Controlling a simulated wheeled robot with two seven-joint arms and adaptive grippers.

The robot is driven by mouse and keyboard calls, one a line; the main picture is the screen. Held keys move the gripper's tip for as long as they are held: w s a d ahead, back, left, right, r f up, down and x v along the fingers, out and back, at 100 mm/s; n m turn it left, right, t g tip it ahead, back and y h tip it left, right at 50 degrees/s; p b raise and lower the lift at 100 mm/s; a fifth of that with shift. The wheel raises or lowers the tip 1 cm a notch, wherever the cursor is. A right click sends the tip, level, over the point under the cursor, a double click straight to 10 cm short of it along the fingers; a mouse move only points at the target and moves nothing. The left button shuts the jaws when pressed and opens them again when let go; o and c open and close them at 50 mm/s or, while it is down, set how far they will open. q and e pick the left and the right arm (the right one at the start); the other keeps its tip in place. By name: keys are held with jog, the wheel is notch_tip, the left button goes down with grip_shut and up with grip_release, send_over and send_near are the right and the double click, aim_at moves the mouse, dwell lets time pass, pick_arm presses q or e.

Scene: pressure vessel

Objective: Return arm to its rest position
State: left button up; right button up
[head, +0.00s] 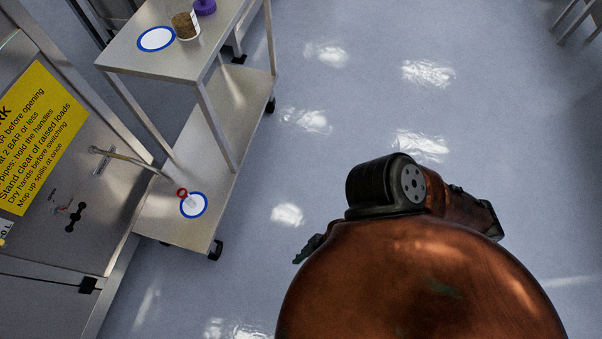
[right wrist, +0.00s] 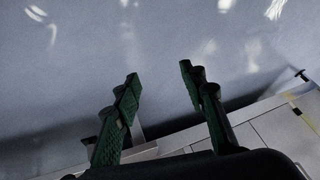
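My right arm (head: 420,275), orange-brown with a dark joint, fills the lower right of the head view. It hides most of my right gripper; only a small dark part of the gripper (head: 309,248) shows at the arm's left edge, over the floor. In the right wrist view, the two green-and-black fingers of my right gripper (right wrist: 158,72) stand apart with nothing between them. Grey floor shows between and beyond the fingers. My left arm and gripper are not in view.
A steel two-shelf trolley (head: 225,115) stands at upper left, holding a brown-filled jar (head: 186,25), a purple object (head: 204,6) and blue-ringed white discs. A steel cabinet with a yellow sign (head: 40,135) and a thin spout (head: 130,158) is at left. Floor between trolley and arm is clear.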

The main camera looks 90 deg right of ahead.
jog(key=shift+s+a+r, duration=0.1)
jog(key=shift+s, duration=0.2)
